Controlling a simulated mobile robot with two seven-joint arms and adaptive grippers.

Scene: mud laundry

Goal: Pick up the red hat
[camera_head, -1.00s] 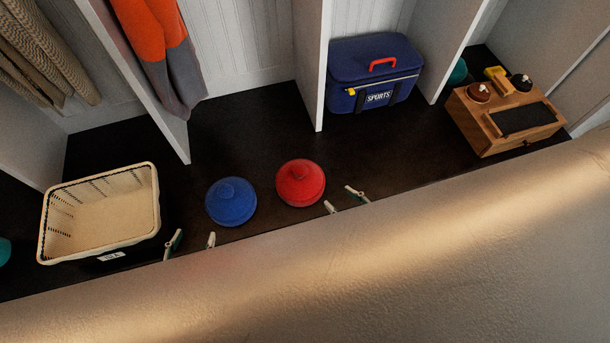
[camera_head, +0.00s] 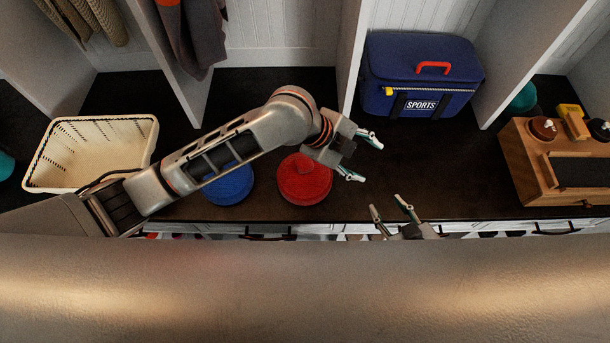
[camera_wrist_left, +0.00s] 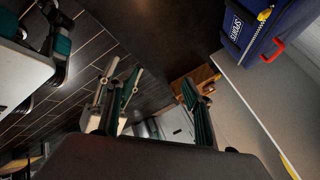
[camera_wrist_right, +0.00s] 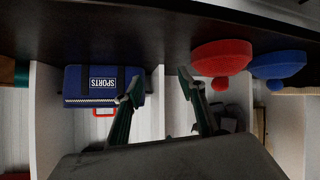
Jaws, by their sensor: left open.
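The red hat (camera_head: 302,184) lies on the dark bench top, right of the blue hat (camera_head: 230,187). My left arm crosses over the bench and partly covers both hats. My left gripper (camera_head: 364,159) is open and empty, its fingers pointing right, just beyond the red hat's right side. My right gripper (camera_head: 388,207) is open and empty at the bench's front edge, right of and nearer than the red hat. The left wrist view does not show the hat.
A cream basket (camera_head: 72,172) stands at the left. A blue sports bag (camera_head: 420,75) sits in the middle cubby and a wooden box (camera_head: 530,182) at the right. Upright white dividers (camera_head: 352,55) separate the cubbies. The bench between bag and front edge is clear.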

